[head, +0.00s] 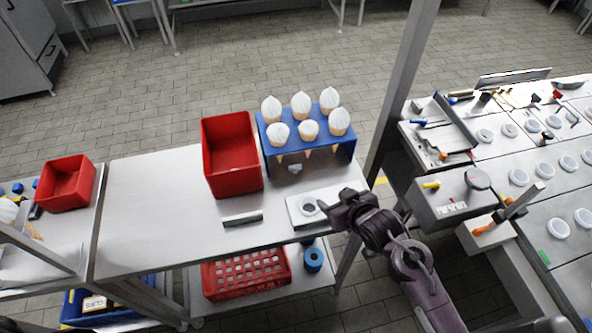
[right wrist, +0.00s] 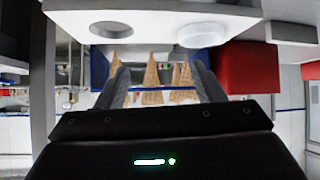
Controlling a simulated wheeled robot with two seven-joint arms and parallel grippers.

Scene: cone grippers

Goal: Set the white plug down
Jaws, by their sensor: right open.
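The white plug (right wrist: 202,35) is a short white disc standing on the pale block (right wrist: 150,12) in the right wrist view, which looks upside down. A dark round hole (right wrist: 110,28) shows beside it. In the head view the block (head: 296,222) lies at the table's front right, with a round white-rimmed shape on its left part, apparently the plug (head: 308,200). My right gripper (head: 328,214) is at the block's right part and covers it. Its two fingers (right wrist: 160,85) are apart with nothing held between them. The plug is outside the fingers. My left gripper is not seen.
A blue rack (head: 350,152) with several white-topped cones stands behind the block. A tall red bin (head: 232,155) is left of it. A dark bar (head: 242,219) lies left of the block. The table's left part is clear. A grey post (head: 397,85) rises at right.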

